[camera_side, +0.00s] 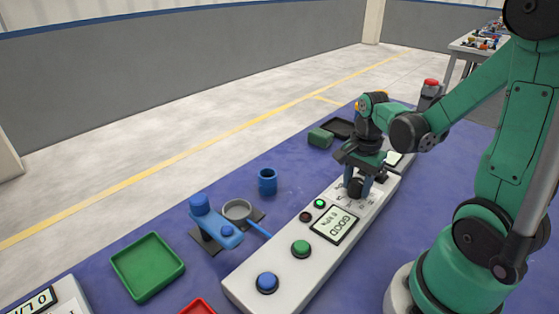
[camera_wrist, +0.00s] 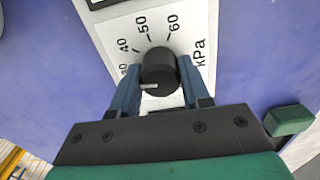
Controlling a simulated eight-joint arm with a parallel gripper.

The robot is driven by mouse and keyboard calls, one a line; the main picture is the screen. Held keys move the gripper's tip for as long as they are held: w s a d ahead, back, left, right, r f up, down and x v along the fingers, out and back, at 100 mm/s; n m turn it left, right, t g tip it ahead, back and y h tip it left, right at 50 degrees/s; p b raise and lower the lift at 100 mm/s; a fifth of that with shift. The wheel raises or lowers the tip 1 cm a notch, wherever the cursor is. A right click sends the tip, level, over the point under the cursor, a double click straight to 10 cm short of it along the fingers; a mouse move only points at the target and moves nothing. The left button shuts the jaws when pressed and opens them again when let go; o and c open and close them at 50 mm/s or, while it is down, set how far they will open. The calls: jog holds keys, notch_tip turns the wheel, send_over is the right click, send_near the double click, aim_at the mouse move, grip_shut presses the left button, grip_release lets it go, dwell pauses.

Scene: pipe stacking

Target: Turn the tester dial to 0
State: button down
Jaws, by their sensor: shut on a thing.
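The tester (camera_side: 283,262) is a long pale box on the blue table. Its black dial (camera_wrist: 158,66) is a round knob; it also shows in the side view (camera_side: 355,188), partly covered by my gripper. My gripper (camera_wrist: 159,86) is shut on the dial, one blue finger on each side; the side view shows it from above the box (camera_side: 358,184). The dial's white mark points to the lower left, towards the left finger. The scale shows 40, 50, 60 and kPa; its lower numbers are partly hidden. The tester's display (camera_side: 335,224) reads GOOD, with a smaller line I cannot read surely.
On the tester are a lit green lamp (camera_side: 319,203), a dark red lamp (camera_side: 306,217), a green button (camera_side: 301,248) and a blue button (camera_side: 267,282). Left of it stand a blue clamp-like fixture (camera_side: 215,228), a blue cup (camera_side: 267,181) and a green tray (camera_side: 148,266). A green block (camera_side: 320,138) lies behind.

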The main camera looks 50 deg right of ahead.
jog(key=n, duration=1.2)
jog(key=shift+n, duration=0.4)
jog(key=n, duration=1.2)
jog(key=shift+n, duration=0.3)
jog(key=shift+c, duration=2.1)
grip_release()
jog(key=shift+r, duration=0.1)
